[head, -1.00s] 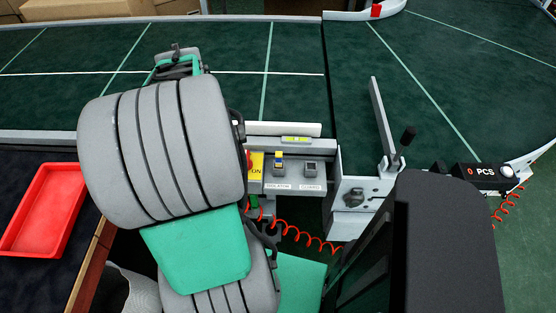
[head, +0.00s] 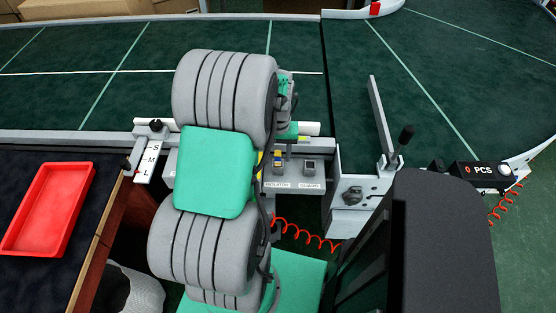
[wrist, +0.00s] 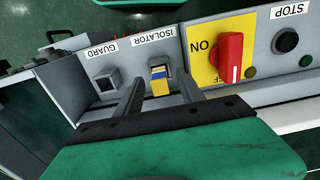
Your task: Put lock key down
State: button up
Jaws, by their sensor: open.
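The lock key seems to be the yellow piece with a blue band (wrist: 159,81) at the ISOLATOR socket of the grey control panel; it also shows in the head view (head: 278,157). My gripper (wrist: 158,92) is open in the wrist view, with one finger on each side of the key's line. The fingers point at the panel, and I cannot tell whether they touch the key. In the head view my arm hides the fingers and the left part of the panel.
The GUARD socket (wrist: 105,86) is beside the isolator. A red rotary switch (wrist: 230,58) on a yellow plate and a black STOP button (wrist: 287,40) are on the other side. A red tray (head: 22,250) lies on the dark table at left. The green conveyor belt (head: 110,45) is clear.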

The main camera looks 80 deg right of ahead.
grip_shut()
dwell(0.3)
dwell(0.3)
